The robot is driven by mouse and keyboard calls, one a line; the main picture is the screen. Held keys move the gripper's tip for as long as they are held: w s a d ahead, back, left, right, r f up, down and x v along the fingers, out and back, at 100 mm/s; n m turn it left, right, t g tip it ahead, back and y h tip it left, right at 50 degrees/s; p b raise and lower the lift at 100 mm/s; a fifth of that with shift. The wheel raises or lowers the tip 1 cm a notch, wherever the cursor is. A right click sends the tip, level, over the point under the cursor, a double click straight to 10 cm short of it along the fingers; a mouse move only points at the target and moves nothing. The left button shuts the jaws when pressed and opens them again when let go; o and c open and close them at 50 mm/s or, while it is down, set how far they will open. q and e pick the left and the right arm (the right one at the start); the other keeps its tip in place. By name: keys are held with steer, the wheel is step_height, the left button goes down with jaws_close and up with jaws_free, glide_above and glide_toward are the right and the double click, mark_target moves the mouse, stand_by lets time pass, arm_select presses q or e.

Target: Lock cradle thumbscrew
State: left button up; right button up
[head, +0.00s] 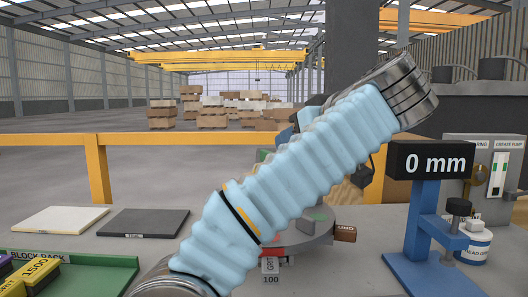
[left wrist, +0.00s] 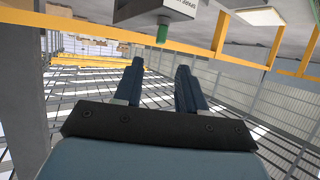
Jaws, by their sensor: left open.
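A blue stand (head: 423,225) at the right has a black knob (head: 458,206) on its side bracket. I cannot tell whether this knob is the cradle thumbscrew. No other thumbscrew or cradle shows clearly. My sleeved arm crosses the middle of the head view and hides much of the bench behind it. My left gripper (left wrist: 158,82) shows in the left wrist view with its two dark fingers apart and nothing between them. A grey box with a green rod (left wrist: 162,34) is beyond the fingertips, apart from them. My right gripper is not in view.
A display reading 0 mm (head: 432,162) tops the stand. A round grey plate (head: 318,232) is partly hidden behind my arm. A white plate (head: 60,219), a dark plate (head: 143,222) and a green block rack (head: 95,270) lie left. A small bottle (head: 474,243) stands right.

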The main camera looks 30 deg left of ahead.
arm_select(q)
steer(key=x, duration=1.1)
steer(key=shift+w+a+f, duration=0.1)
steer(key=shift+w+a, duration=0.05)
steer(key=shift+a, duration=0.15)
jaws_close()
